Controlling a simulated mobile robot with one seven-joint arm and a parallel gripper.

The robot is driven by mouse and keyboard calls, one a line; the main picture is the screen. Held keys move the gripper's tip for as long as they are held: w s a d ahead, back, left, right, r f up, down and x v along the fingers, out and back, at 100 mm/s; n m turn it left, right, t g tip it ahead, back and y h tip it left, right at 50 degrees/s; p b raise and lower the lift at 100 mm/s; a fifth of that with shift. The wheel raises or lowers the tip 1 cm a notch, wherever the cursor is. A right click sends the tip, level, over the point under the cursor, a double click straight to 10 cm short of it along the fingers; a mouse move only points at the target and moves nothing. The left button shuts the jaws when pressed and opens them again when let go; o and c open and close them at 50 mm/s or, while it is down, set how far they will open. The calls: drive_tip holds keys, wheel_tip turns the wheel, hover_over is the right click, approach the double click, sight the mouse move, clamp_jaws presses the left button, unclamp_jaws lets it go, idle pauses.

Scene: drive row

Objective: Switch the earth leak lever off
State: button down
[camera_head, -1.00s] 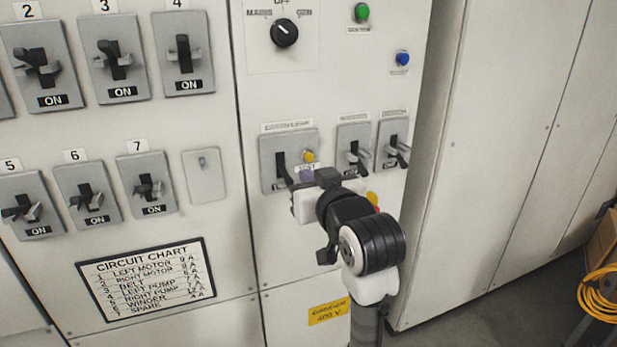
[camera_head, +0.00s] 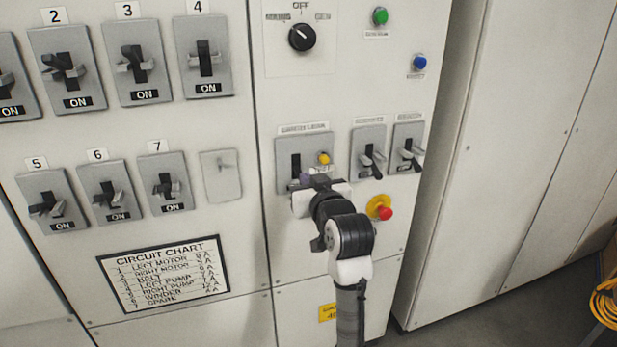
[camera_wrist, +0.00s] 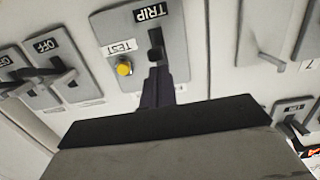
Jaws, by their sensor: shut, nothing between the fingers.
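The earth leak plate (camera_head: 283,150) is a grey panel on the right-hand cabinet door, with a dark lever slot and a yellow test button (camera_head: 324,158). In the wrist view the picture is turned over, and the plate (camera_wrist: 110,35) shows a TRIP label beside the earth leak lever (camera_wrist: 156,52) in its black slot. My gripper (camera_head: 307,180) is shut and empty at the lower part of the plate. Its dark fingertips (camera_wrist: 157,76) are right by the lever; I cannot tell whether they touch. In the head view my gripper hides the lever's lower end and label.
Two more levers (camera_head: 371,160) (camera_head: 409,153) sit close to the right; the wrist view shows OFF labels by them. A red emergency button (camera_head: 386,213) sits below them. Numbered breakers (camera_head: 205,60) marked ON fill the left door. A rotary selector (camera_head: 302,38) is above.

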wheel_tip(320, 180, down, 3)
drive_tip(key=t+b, duration=0.2)
drive_tip(key=b, duration=0.4)
drive_tip(key=shift+y+b, duration=0.4)
